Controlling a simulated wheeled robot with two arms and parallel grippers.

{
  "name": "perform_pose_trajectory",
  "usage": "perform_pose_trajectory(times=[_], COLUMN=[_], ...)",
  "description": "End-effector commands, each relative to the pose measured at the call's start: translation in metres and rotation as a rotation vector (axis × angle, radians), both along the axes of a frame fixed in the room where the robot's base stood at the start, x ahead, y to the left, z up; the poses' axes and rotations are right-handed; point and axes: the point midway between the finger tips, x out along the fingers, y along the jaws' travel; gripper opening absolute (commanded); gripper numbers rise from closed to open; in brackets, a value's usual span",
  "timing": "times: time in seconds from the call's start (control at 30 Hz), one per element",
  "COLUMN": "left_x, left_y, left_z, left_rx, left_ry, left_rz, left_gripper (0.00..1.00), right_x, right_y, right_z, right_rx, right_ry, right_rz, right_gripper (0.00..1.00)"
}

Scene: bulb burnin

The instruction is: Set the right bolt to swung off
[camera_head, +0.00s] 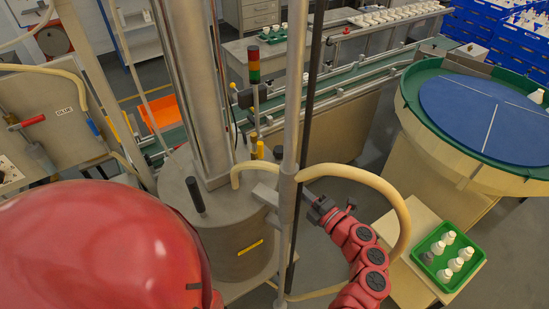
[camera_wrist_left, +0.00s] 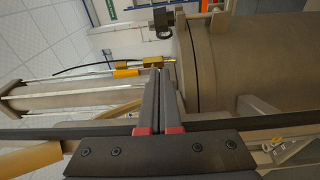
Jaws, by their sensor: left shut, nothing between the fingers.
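A grey cylindrical vessel (camera_head: 235,235) stands at centre under a tall column. A dark upright handle (camera_head: 195,197) rises from its lid; I cannot tell whether it is the right bolt. In the left wrist view the vessel (camera_wrist_left: 245,65) lies sideways, with a dark knob on a bracket (camera_wrist_left: 162,20) at its upper left edge. My left gripper (camera_wrist_left: 158,73) is shut and empty, its tips beside the vessel's end. It is hidden in the head view behind my red arm. My right gripper (camera_head: 318,206) is at the grey post right of the vessel; its fingers are unclear.
A vertical grey post (camera_head: 289,150) and cream hoses (camera_head: 395,205) crowd the vessel's right side. A signal tower (camera_head: 253,65) and conveyor (camera_head: 340,80) stand behind. A green tray (camera_head: 425,268) of white bottles is at right, near a blue turntable (camera_head: 475,110).

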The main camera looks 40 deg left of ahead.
Motion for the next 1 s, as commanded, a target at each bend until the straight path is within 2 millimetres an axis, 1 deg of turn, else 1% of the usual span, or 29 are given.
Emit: perform_pose_trajectory(times=[0.1, 0.4, 0.53, 0.67, 1.0], left_x=[0.002, 0.002, 0.003, 0.008, 0.027], left_y=[0.001, 0.001, 0.009, 0.029, 0.101], left_z=[-0.001, -0.001, 0.001, 0.003, 0.005], left_rx=[-0.033, -0.031, -0.029, -0.028, -0.025], left_ry=[-0.02, -0.02, -0.02, -0.019, -0.02], left_rz=[0.003, 0.004, 0.006, 0.007, 0.007], left_gripper=[0.0, 0.0, 0.0, 0.0, 0.0], right_x=[0.0, 0.0, 0.0, 0.0, 0.0], right_y=[0.0, 0.0, 0.0, 0.0, 0.0], right_z=[0.0, 0.001, 0.005, 0.013, 0.042], right_rx=[0.0, 0.0, 0.0, 0.0, 0.0], right_ry=[0.0, 0.0, 0.0, 0.0, 0.0], right_rz=[0.0, 0.0, 0.0, 0.0, 0.0], right_gripper=[0.0, 0.0, 0.0, 0.0, 0.0])
